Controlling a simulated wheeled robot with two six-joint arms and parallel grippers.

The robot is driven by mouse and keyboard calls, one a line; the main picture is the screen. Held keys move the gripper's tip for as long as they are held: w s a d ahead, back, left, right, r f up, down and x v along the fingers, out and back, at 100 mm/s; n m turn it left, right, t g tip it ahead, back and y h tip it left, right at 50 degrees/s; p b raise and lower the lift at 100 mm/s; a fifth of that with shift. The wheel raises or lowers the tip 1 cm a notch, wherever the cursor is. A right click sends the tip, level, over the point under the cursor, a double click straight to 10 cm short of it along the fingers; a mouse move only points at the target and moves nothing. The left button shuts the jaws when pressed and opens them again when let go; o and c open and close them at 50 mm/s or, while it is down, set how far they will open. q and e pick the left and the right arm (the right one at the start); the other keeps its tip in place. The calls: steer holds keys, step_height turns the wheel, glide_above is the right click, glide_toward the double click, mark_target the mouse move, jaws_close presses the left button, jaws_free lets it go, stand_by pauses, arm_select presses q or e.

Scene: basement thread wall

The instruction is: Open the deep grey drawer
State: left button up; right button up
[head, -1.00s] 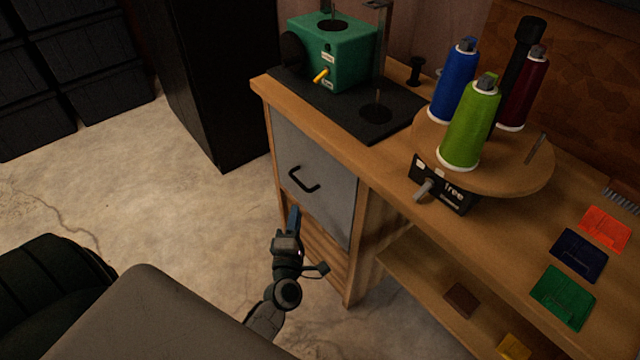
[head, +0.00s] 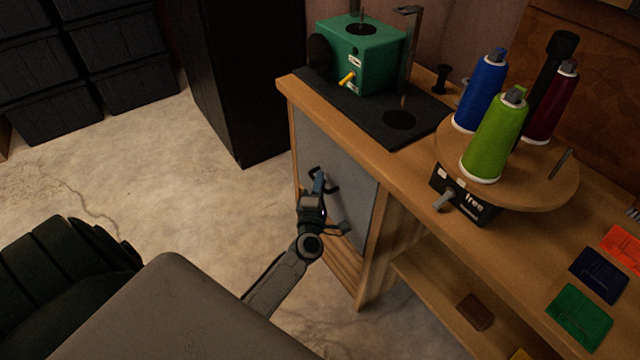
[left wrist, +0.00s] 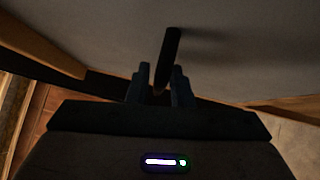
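The deep grey drawer (head: 355,181) is in the left end of the wooden bench, and its front looks flush with the frame. Its black bar handle (head: 331,188) is partly hidden behind my left gripper (head: 318,180). In the left wrist view the handle (left wrist: 168,55) runs up from between the two fingers of my left gripper (left wrist: 160,88). The fingers are apart, one on each side of the handle's near end. I cannot tell whether they touch it. My right gripper is not in view.
On the bench top stand a green machine (head: 362,55) on a black mat (head: 420,118) and a round wooden turntable (head: 550,190) with blue, green and dark red thread cones. A black cabinet (head: 240,80) stands behind.

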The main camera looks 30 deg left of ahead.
arm_select(q)
jaws_close()
